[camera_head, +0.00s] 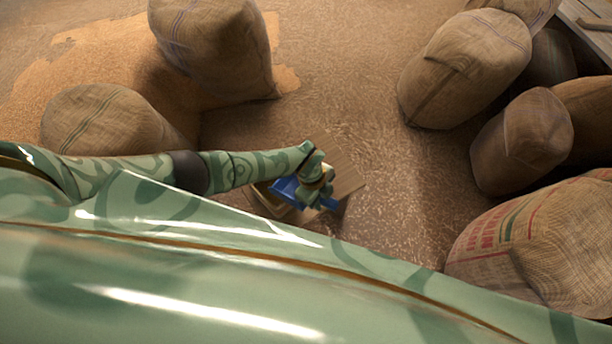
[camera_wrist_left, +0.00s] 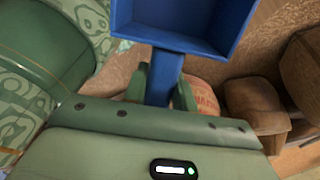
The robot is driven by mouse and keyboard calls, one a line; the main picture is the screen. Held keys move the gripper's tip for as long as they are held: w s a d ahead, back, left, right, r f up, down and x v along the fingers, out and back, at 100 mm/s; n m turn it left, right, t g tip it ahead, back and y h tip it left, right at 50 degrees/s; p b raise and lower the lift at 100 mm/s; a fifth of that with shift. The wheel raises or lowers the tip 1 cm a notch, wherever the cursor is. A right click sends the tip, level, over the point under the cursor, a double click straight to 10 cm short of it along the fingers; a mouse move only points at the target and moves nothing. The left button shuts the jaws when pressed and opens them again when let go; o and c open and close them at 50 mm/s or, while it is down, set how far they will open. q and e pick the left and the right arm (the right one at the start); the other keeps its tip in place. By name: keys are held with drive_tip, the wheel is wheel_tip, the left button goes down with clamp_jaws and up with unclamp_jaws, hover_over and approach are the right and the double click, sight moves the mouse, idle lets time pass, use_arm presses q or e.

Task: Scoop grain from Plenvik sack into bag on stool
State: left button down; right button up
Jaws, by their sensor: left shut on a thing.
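My left gripper (camera_head: 318,188) is shut on the handle of a blue scoop (camera_head: 285,189), above a small wooden stool top (camera_head: 345,172). In the left wrist view the scoop (camera_wrist_left: 185,28) shows its blue inside walls, and no grain is visible in the part in frame. The left gripper's fingers (camera_wrist_left: 163,90) stand on both sides of the handle. A pale edge beside the stool is mostly hidden by my arm; I cannot tell whether it is the bag. A burlap sack with red print (camera_head: 540,245) lies at the lower right; its name is unreadable. My right gripper is out of view.
Several burlap sacks stand around: one at the upper middle (camera_head: 215,45), one at the left (camera_head: 110,122), and others at the right (camera_head: 465,68). Loose grain (camera_head: 80,60) covers the floor at the upper left. Floor between the stool and the right sacks is clear.

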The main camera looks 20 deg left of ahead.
use_arm(q)
drive_tip(key=d+f+y, duration=0.1)
drive_tip(key=y, duration=0.1)
drive_tip(key=s+d+f+t+y, duration=0.1)
drive_tip(key=d+y, duration=0.1)
drive_tip(key=shift+f, duration=0.3)
idle(0.3)
drive_tip(key=shift+b, duration=0.3)
idle(0.8)
